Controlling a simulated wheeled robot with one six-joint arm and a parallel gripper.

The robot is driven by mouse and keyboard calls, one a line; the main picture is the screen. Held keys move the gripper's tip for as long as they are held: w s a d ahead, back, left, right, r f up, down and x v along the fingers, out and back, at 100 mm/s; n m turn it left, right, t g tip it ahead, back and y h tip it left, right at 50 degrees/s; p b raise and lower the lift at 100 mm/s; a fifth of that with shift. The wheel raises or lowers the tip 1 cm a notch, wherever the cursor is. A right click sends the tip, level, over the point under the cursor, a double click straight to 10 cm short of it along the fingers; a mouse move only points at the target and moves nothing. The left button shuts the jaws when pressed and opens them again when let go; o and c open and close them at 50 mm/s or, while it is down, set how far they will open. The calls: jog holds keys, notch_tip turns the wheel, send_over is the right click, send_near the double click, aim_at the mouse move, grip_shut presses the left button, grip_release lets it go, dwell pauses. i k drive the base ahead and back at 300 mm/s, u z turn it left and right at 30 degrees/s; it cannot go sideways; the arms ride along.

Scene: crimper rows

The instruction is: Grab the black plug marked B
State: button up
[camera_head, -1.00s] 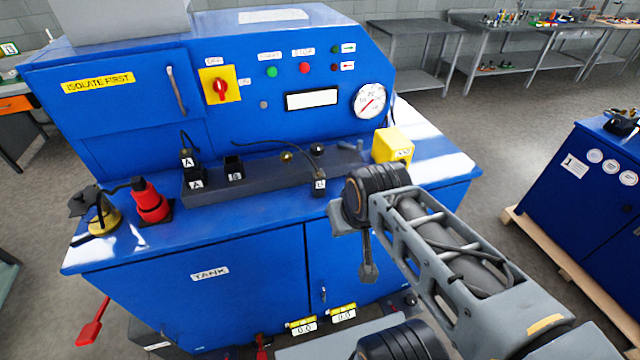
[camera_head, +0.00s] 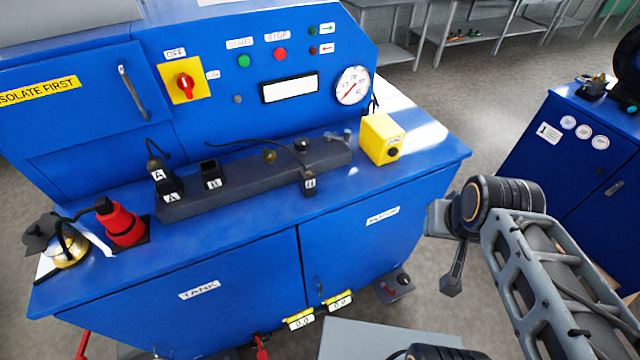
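The black plug marked B (camera_head: 309,182) is at the front edge of a dark grey block (camera_head: 255,180) on the blue machine; a black cable runs from it to the left. Its label is small and faces me. A black socket marked B (camera_head: 211,179) stands empty-looking on the block, left of the plug. A black plug marked A (camera_head: 157,166) is at the socket marked A (camera_head: 171,187), at the block's left end. My gripper (camera_head: 452,286) hangs off the machine's front right, well right of and apart from plug B. Its fingers show edge-on, so its opening is unclear.
A yellow box (camera_head: 381,137) stands on the machine top, right of the block. A red cone-shaped thing (camera_head: 121,226) and a brass-coloured item (camera_head: 70,248) are at the left. Another blue cabinet (camera_head: 570,165) stands at the right. The front strip of the top is clear.

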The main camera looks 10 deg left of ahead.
aim_at(307, 178)
jog(key=z, duration=0.05)
jog(key=k, duration=0.85)
jog(key=u, duration=1.5)
jog(key=i, duration=0.5)
jog(key=z, duration=0.05)
